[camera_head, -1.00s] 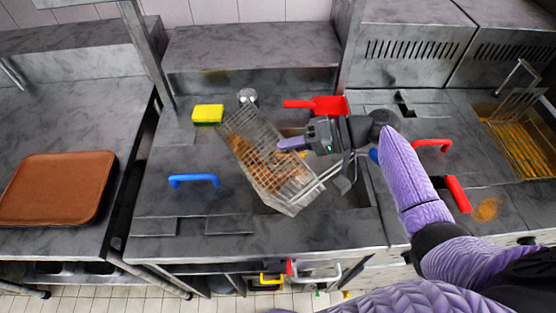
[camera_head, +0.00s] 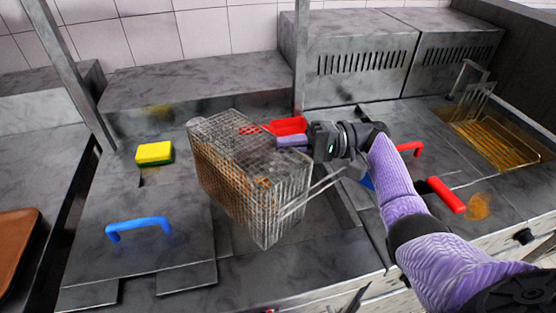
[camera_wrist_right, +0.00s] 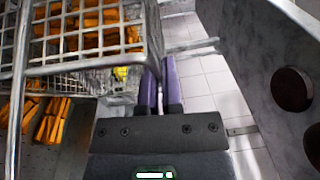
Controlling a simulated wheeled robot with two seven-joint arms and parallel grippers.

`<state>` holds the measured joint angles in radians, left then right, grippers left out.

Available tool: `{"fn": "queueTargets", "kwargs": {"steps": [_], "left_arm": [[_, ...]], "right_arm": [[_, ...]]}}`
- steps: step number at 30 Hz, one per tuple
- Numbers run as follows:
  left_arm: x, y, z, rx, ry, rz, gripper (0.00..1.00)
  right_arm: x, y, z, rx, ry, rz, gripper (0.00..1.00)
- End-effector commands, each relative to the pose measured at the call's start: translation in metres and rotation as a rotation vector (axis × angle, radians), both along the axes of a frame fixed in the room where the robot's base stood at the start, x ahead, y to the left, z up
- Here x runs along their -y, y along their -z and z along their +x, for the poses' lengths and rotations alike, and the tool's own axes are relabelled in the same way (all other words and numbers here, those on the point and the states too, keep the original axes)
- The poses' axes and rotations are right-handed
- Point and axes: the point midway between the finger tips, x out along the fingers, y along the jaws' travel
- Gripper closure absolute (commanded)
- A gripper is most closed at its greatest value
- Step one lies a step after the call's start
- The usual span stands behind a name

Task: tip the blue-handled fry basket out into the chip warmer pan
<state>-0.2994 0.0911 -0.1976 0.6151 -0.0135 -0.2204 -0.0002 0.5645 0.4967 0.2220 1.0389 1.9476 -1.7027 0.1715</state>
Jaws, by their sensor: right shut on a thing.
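The wire fry basket (camera_head: 250,190) hangs tilted over the middle counter, with orange chips seen through its mesh. My right gripper (camera_head: 293,141) is shut on the basket at its far right side. In the right wrist view, my gripper's purple fingers (camera_wrist_right: 159,88) are close together beside the basket (camera_wrist_right: 85,45), with chips behind its wires. A bit of blue, probably its handle (camera_head: 367,182), shows below my right wrist. The warmer pan is mostly hidden under the basket. More chips (camera_wrist_right: 45,125) show lower left in the wrist view; I cannot tell what they lie in. My left gripper is out of view.
A red scoop (camera_head: 288,125) lies behind the basket. A yellow sponge (camera_head: 154,153) and a blue-handled lid (camera_head: 140,226) are to the left. A fryer with oil (camera_head: 497,140) and a red handle (camera_head: 446,195) are to the right. A brown tray (camera_head: 17,245) is far left.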

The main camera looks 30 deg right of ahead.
Motion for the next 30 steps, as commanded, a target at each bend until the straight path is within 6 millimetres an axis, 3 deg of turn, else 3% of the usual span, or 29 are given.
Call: {"fn": "queueTargets", "kwargs": {"steps": [1,8,18,30], "left_arm": [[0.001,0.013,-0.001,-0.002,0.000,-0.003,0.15],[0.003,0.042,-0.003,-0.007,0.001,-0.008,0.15],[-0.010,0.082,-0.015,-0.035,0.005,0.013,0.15],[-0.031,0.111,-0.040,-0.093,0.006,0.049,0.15]], "right_arm": [[0.004,0.007,0.002,-0.002,0.001,0.022,1.00],[0.022,0.015,0.007,-0.032,0.002,0.122,1.00],[0.047,0.024,0.014,-0.070,0.001,0.255,1.00],[0.067,0.029,0.019,-0.102,0.001,0.368,1.00]]}}
